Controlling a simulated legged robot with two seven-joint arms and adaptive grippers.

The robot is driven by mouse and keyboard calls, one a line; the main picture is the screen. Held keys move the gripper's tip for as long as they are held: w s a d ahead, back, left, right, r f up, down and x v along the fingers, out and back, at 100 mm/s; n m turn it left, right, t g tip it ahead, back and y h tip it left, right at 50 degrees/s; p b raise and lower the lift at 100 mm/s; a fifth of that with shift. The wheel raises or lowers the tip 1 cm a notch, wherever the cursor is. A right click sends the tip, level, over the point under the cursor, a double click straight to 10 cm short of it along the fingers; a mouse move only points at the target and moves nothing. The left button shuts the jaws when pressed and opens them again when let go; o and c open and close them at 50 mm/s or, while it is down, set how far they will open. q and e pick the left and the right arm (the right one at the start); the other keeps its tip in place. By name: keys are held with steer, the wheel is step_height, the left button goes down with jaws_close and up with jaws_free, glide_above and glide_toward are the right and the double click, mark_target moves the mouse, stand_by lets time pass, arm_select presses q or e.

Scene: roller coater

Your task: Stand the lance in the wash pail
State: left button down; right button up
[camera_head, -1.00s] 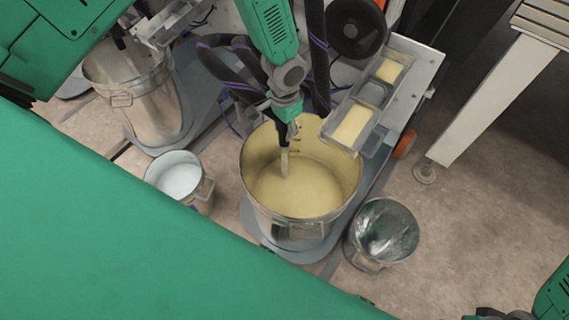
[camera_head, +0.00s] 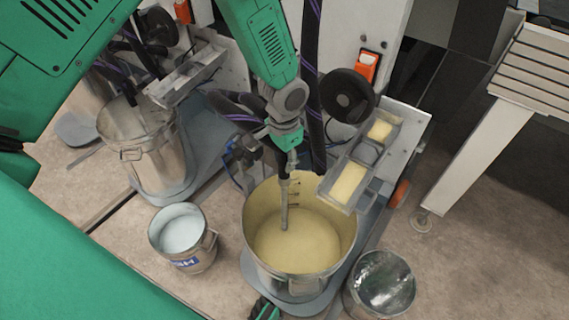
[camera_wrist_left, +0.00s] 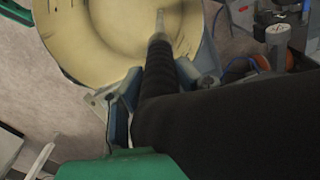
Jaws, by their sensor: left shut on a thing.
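My left gripper (camera_head: 286,140) hangs above the large steel pot (camera_head: 300,288) and is shut on the lance. The lance (camera_head: 284,205) is a thin grey rod pointing down, nearly upright, inside the pot over yellow liquid. I cannot tell whether its tip is in the liquid. In the left wrist view the fingers (camera_wrist_left: 122,110) close around the lance's black upper part (camera_wrist_left: 158,75), with the yellow pot (camera_wrist_left: 95,25) beyond. The wash pail (camera_head: 185,261), small and metal with a blue partly readable label and pale liquid, stands left of the pot.
A metal pail (camera_head: 380,285) with shiny contents stands right of the pot. A tray with yellow liquid (camera_head: 348,184) juts over the pot's right rim. Another large pot (camera_head: 160,160) stands back left. Brown floor (camera_head: 90,185) lies around the wash pail.

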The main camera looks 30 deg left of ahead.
step_height(320, 180, up, 31)
steer(key=p, duration=3)
